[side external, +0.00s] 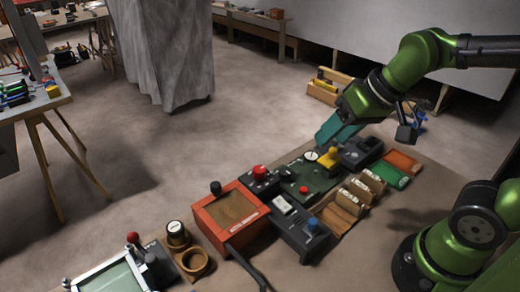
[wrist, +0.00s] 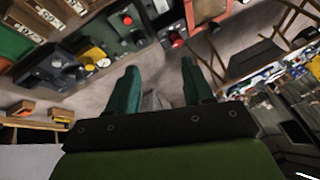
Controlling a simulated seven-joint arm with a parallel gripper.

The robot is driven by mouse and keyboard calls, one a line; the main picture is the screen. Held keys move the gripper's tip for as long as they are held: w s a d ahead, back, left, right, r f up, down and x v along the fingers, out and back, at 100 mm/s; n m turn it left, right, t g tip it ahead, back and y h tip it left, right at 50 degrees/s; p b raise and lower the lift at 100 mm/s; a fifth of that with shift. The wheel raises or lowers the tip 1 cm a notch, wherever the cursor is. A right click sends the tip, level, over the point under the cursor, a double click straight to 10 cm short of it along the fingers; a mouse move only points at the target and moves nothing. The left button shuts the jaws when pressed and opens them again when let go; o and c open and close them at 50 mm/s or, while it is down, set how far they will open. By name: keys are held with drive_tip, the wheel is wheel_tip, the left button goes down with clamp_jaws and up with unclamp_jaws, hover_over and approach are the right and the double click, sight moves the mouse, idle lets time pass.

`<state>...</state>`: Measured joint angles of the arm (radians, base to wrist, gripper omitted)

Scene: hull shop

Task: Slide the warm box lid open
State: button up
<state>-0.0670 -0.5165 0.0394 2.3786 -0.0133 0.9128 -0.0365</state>
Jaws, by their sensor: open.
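The orange-red box (side external: 232,217), which looks like the warm box, stands on the bench in the middle of the side view. Its brown top panel (side external: 236,207) fills the frame, and a dark knob (side external: 216,187) stands at the far left corner. A label on its front edge is too small to read. An orange piece at the top of the wrist view, probably this box (wrist: 208,9), is cut off. My gripper (side external: 322,141) is open with teal fingers, raised near the yellow lever, to the right of and behind the box. Nothing shows between its fingers (wrist: 160,62).
A yellow lever (side external: 329,158), a red mushroom button (side external: 259,172), a green panel (side external: 310,182) and a blue-knobbed unit (side external: 312,227) crowd the bench beside the box. A black handle or cable (side external: 246,262) lies in front. Open floor lies behind the bench.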

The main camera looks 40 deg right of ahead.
sight(216, 185)
drive_tip(key=w+a+n+g+y, duration=0.1)
drive_tip(key=w+a+n+g, duration=0.1)
drive_tip(key=w+a+n, duration=1)
drive_tip(key=x, duration=1.6)
drive_tip(key=shift+a+f, duration=0.2)
drive_tip(key=shift+a, duration=0.2)
clamp_jaws()
